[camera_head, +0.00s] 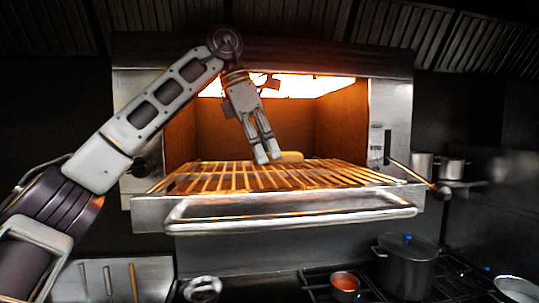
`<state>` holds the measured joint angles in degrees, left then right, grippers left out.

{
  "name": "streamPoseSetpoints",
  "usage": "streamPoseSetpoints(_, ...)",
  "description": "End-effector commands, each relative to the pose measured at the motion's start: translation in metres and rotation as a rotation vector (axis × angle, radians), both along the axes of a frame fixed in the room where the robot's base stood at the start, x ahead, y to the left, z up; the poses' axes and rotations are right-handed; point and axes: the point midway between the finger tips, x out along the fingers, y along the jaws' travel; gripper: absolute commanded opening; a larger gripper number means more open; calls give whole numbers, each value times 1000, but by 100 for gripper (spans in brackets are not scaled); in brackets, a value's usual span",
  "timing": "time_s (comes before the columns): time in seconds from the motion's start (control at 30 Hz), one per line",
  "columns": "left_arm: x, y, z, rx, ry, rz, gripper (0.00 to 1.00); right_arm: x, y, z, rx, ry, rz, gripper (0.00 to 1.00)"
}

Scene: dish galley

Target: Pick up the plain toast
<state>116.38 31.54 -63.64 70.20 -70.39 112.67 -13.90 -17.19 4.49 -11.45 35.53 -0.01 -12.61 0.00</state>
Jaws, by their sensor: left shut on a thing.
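The plain toast (291,157) is a small pale golden piece at the rack of the lit grill oven, in the middle of the camera_head view. My left gripper (268,158) reaches down in front of the oven opening, with its fingertips at the toast's left end. It is shut on the toast, and its fingers hide that end. Whether the toast still touches the rack, I cannot tell. My right gripper is not in view.
The wire rack (215,182) sticks out of the oven, with a steel handle bar (290,215) along its front. A lever (410,172) is at the right. Below stand a lidded pot (407,268) and a small pot of red food (345,282).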

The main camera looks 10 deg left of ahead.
Motion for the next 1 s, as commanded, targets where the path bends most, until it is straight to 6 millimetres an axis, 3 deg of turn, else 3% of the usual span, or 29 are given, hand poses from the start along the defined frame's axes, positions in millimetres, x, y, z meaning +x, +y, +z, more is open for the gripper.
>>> streamPoseSetpoints(0.33, -17, 40, -2, -1, -3, 0, 19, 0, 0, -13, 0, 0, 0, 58)
streamPoseSetpoints(1.0, -53, 125, 1, 0, -3, 1, 19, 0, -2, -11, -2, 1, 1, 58)
